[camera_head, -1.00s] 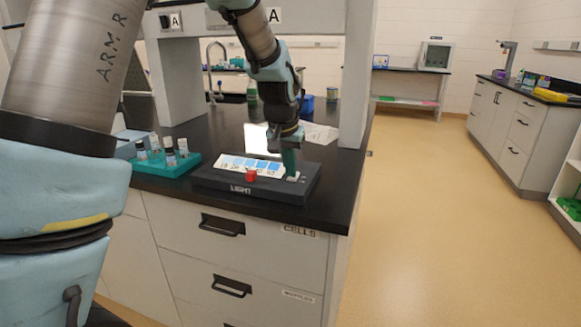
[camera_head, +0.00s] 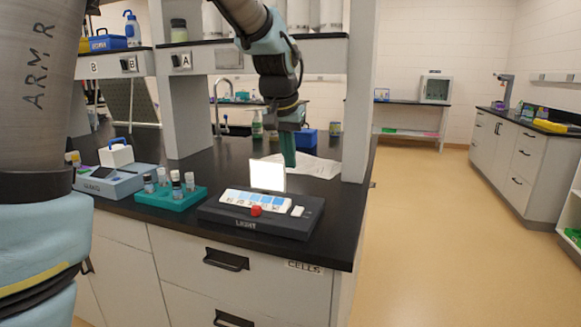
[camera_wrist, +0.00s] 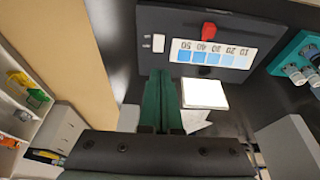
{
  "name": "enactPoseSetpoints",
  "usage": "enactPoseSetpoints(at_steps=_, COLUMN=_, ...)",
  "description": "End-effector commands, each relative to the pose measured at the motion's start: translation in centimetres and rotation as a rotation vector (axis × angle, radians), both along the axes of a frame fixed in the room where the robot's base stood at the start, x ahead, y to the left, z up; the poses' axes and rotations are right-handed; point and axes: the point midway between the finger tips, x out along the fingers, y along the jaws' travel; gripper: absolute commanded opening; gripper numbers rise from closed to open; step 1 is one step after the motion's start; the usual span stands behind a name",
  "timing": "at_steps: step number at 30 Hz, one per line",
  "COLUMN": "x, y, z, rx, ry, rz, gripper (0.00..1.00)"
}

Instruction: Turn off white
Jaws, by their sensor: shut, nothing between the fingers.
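The dark light box (camera_head: 235,218), marked LIGHT, lies on the black bench top. A small white switch (camera_head: 298,211) sits at its right end and also shows in the wrist view (camera_wrist: 158,43). A red knob (camera_head: 256,210) and a blue-and-white numbered scale (camera_head: 245,200) are to the left of it. A bright white upright panel (camera_head: 267,175) stands behind the scale. It also shows in the wrist view (camera_wrist: 205,93). My gripper (camera_head: 288,165), with green fingers, is shut and empty. It hangs above and behind the switch, apart from it.
A teal rack (camera_head: 175,199) with several small vials is left of the box. A grey-blue device (camera_head: 108,182) is farther left. Papers (camera_head: 310,166) lie behind the box. A shelf post (camera_head: 357,100) stands to the right, near the bench edge.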

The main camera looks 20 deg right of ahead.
Motion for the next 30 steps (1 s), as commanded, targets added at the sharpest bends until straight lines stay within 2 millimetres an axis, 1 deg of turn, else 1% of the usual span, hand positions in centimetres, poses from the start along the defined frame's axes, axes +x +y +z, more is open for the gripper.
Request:
enactPoseSetpoints(at_steps=8, x=0.0, y=0.0, z=0.0, rx=0.0, ry=0.0, rz=0.0, gripper=0.0)
enactPoseSetpoints(at_steps=21, x=0.4, y=-1.2, z=0.3, rx=0.003, ry=0.007, rz=-0.004, gripper=0.0)
enactPoseSetpoints(at_steps=30, x=0.8, y=-1.4, z=0.5, rx=0.0, ry=-0.001, rz=-0.001, gripper=0.0)
